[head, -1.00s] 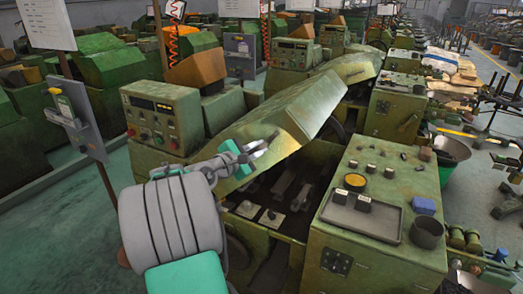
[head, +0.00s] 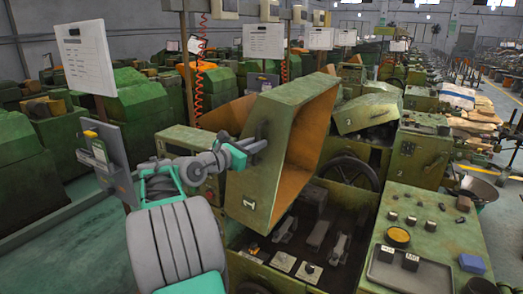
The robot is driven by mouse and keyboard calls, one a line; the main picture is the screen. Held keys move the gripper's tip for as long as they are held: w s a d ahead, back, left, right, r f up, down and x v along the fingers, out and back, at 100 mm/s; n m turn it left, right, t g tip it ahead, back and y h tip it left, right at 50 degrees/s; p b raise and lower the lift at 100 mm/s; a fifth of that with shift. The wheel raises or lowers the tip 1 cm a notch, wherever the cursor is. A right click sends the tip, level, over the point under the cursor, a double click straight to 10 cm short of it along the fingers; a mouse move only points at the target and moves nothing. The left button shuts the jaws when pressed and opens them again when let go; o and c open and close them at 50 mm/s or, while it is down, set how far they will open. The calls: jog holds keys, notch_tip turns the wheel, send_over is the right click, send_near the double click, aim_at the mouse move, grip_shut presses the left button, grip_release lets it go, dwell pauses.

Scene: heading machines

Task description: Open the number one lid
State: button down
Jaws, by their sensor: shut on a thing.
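The lid of the nearest machine (head: 268,178), green outside and orange-brown inside, stands raised and steeply tilted in the middle of the head view. The handle is small, dark and mostly hidden by the fingers. Below the lid, the machine's open bay (head: 310,240) shows metal parts and levers.
A green control cabinet (head: 440,225) with a tray and knobs stands at the right. A second machine's lid (head: 366,112) is behind, above a dark wheel (head: 350,170). A grey panel on a post (head: 104,160) stands close to my arm's left.

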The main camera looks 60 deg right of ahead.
jog(key=shift+w+f, duration=0.1)
jog(key=shift+f, duration=0.25)
jog(key=c, duration=1.8)
grip_release()
jog(key=shift+o, duration=2)
jog(key=shift+r, duration=0.2)
jog(key=shift+a, duration=0.1)
jog(key=b+v, duration=0.2)
jog(key=v, duration=0.5)
jog(key=shift+a, duration=0.3)
